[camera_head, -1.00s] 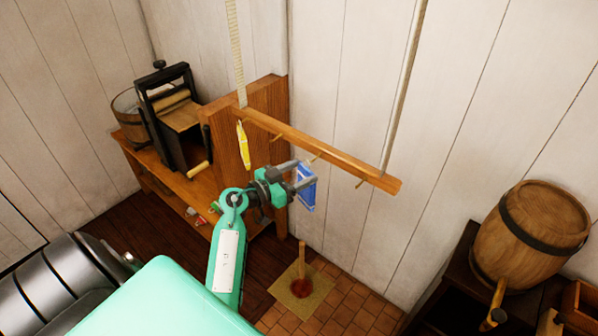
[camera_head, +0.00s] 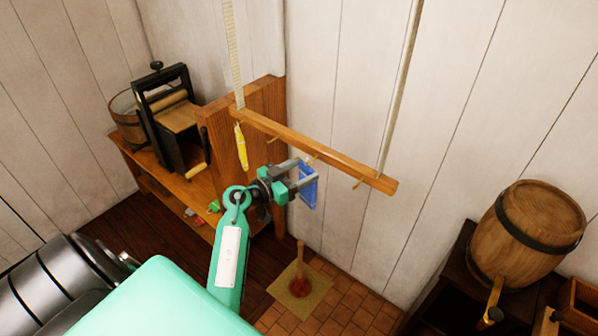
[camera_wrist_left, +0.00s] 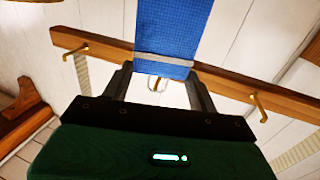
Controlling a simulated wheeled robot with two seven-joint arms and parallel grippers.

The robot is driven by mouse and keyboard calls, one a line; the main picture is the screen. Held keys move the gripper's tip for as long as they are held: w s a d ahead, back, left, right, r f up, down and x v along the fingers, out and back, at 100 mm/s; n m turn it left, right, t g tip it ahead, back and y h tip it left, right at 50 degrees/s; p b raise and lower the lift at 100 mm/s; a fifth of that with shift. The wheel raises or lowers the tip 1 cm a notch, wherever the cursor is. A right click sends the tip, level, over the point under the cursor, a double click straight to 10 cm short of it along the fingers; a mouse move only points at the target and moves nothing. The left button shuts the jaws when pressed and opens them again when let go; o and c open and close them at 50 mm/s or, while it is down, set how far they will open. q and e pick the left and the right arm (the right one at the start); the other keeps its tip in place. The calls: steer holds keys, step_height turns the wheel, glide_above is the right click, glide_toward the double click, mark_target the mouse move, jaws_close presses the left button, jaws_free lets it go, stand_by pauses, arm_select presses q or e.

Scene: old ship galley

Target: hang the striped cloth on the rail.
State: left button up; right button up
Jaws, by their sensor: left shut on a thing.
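The striped cloth (camera_head: 309,190), blue with a pale band, is held in my left gripper (camera_head: 311,169), which is shut on it. In the left wrist view the cloth (camera_wrist_left: 172,32) passes across the wooden rail, its pale band between the fingers (camera_wrist_left: 160,85). The rail (camera_head: 345,165) hangs level with the gripper; in the wrist view (camera_wrist_left: 112,46) it runs behind the cloth. A metal hook (camera_wrist_left: 157,84) shows just beyond the cloth's edge. I cannot tell whether the cloth touches it. My right gripper is out of view.
A yellow cloth (camera_head: 241,147) hangs at the rail's left end. Straps (camera_head: 399,95) hold up the rail. A mangle (camera_head: 172,115) stands on a wooden bench at left. A barrel (camera_head: 528,225) is at right.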

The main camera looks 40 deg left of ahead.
arm_select(q)
steer(key=shift+w+f, duration=0.3)
steer(key=shift+f, duration=0.15)
stand_by(1.0)
steer(key=o, duration=1.1)
steer(key=shift+s+a+f, duration=0.1)
steer(key=shift+s, duration=0.2)
steer(key=b+v, duration=0.4)
steer(key=v, duration=0.9)
steer(key=shift+s+b, duration=0.1)
steer(key=shift+b, duration=0.25)
